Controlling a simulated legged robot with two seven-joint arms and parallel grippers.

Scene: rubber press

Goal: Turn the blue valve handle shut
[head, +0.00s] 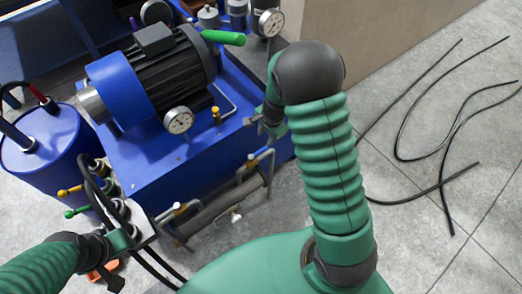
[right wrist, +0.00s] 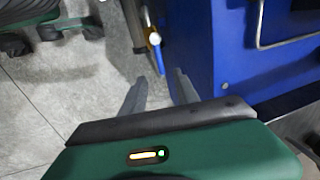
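A blue valve handle (head: 264,153) with a yellow fitting sits on the pipe at the front right of the blue machine.
The blue machine (head: 160,175) carries a motor (head: 165,65) and a gauge (head: 178,120). A blue drum (head: 40,140) and hoses are at left. A green-handled valve (head: 76,212) is near the left arm. Black cables (head: 400,150) lie on the open floor at right.

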